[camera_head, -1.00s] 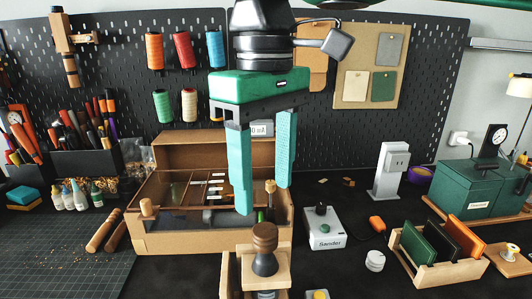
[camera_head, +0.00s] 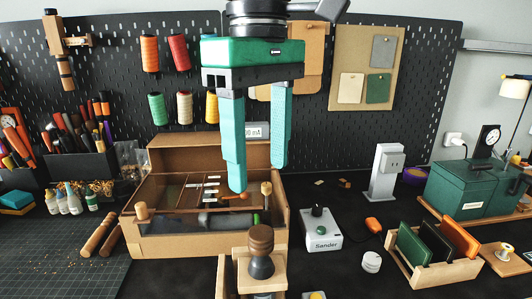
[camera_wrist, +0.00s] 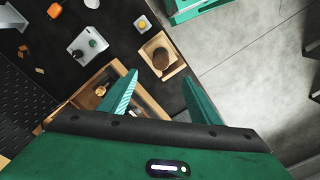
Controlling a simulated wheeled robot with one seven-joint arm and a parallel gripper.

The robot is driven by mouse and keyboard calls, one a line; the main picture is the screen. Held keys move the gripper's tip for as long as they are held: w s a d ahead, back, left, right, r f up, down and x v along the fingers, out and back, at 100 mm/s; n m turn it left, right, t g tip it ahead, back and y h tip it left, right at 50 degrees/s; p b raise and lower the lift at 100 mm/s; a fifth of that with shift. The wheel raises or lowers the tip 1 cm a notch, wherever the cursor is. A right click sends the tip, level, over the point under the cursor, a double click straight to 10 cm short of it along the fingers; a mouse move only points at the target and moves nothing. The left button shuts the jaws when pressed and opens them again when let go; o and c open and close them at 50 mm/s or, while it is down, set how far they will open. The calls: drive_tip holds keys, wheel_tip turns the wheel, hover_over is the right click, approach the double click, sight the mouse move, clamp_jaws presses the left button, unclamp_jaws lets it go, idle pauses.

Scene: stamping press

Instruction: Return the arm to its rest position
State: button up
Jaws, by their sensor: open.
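My gripper (camera_head: 258,178) is open and empty, with its teal fingers pointing down and well apart. In the head view it hangs in front of the wooden tool box (camera_head: 210,248), above the bench. Below its fingertips stands the wooden press (camera_head: 261,240) with a round brown knob. In the wrist view both fingers (camera_wrist: 158,90) show with nothing between them, and the press (camera_wrist: 158,57) lies beyond them. The upper part of my arm is cut off by the top edge of the head view.
A grey Sander box (camera_head: 320,230) stands right of the press. A wooden rack (camera_head: 432,262) with coloured sheets is at the right, near a green case (camera_head: 470,190). Two wooden rods (camera_head: 98,236) lie left. A pegboard (camera_head: 340,120) with spools stands behind.

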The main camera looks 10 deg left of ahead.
drive_tip(key=w+d+f+m, duration=0.3)
drive_tip(key=d+f, duration=0.1)
drive_tip(key=d, duration=0.5)
drive_tip(key=w+d+f+m, duration=0.3)
drive_tip(key=d+f, duration=0.1)
drive_tip(key=d, duration=0.5)
drive_tip(key=w+d+f+m, duration=0.3)
drive_tip(key=d+f, duration=0.1)
drive_tip(key=d, duration=0.5)
drive_tip(key=s+d+f+m, duration=0.4)
drive_tip(key=s+d+f, duration=0.3)
drive_tip(key=d, duration=0.3)
drive_tip(key=s+d+f+m, duration=0.5)
drive_tip(key=s+d+f, duration=0.3)
drive_tip(key=s+d, duration=0.1)
drive_tip(key=shift+d+f, duration=0.25)
drive_tip(key=shift+d, duration=0.25)
drive_tip(key=shift+s, duration=0.1)
drive_tip(key=shift+w+f, duration=0.25)
drive_tip(key=shift+w, duration=0.35)
